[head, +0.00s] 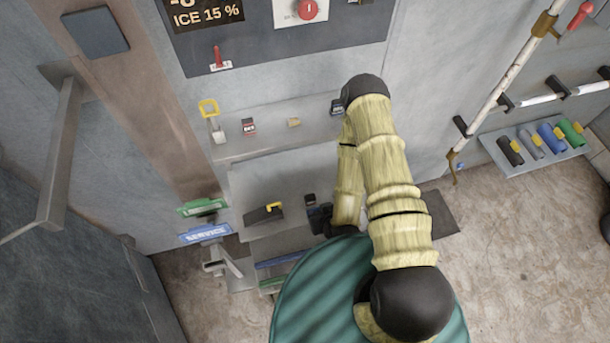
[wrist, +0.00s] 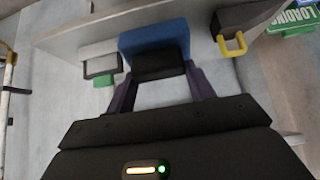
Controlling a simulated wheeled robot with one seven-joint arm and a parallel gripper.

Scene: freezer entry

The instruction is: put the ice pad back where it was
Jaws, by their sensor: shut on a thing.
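A blue block with a black end is between my gripper's fingers (wrist: 163,92) in the wrist view. The block (wrist: 153,36) is the likeliest ice pad, but no label shows. The fingers are shut on its black end. The blue part is close to a pale shelf edge; I cannot tell whether they touch. In the head view my gripper (head: 322,220) is low at the wall shelf, right of a dark wedge with a yellow handle (head: 265,214). My arm and a green ribbed round shape hide much of this spot.
A grey block with a black end (wrist: 101,60) is beside the blue block in the wrist view. The pale shelf (wrist: 80,32) runs close by. Blue SERVICE (head: 205,234) and green (head: 202,207) signs stand at left. A rack of coloured cylinders (head: 540,145) is at right.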

